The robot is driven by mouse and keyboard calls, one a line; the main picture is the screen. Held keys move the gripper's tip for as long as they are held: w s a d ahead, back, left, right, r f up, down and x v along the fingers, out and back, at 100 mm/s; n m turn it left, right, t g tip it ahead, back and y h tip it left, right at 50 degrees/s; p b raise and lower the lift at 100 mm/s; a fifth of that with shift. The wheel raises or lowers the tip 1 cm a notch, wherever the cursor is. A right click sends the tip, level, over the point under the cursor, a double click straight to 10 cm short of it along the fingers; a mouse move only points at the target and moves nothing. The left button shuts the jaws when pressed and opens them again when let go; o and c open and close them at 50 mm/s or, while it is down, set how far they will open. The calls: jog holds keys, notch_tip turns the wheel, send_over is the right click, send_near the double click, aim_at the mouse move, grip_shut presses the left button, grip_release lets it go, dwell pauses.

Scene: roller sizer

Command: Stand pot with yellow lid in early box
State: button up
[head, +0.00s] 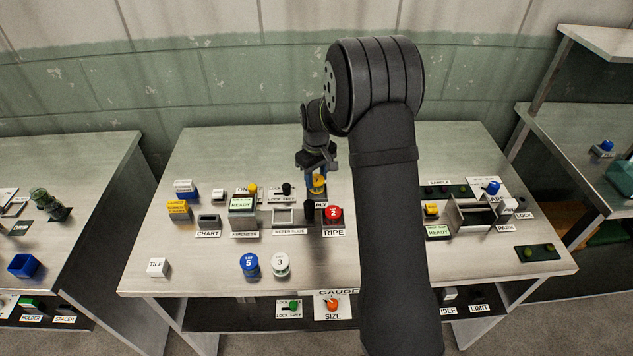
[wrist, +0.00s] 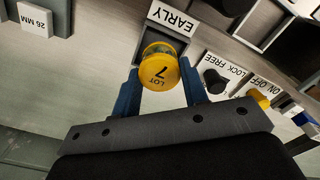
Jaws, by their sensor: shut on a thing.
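The pot with the yellow lid (wrist: 159,69), marked LOT 7, is between the two blue fingers of my gripper (wrist: 160,90) in the wrist view. My gripper is shut on it. The yellow lid also shows in the head view (head: 318,183), just under my gripper (head: 317,176). The early box (wrist: 182,23), with a white EARLY label, lies right beyond the pot in the wrist view. The pot overlaps the box's near part in that view. I cannot tell whether its base is inside or above the box. My arm and gripper largely hide the box in the head view.
A red-lidded pot (head: 333,213) stands behind the RIPE label (head: 334,233). A blue-lidded pot (head: 249,264) and a white-lidded pot (head: 281,264) stand at the front. A black LOCK FREE knob (wrist: 214,81) is close to my gripper. The front left tabletop is mostly clear.

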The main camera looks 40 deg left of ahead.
aim_at(316, 179)
jog(key=shift+f, duration=1.15)
jog(key=shift+f, duration=0.15)
jog(key=o, duration=1)
notch_tip(316, 179, up, 12)
jog(key=shift+r, duration=0.2)
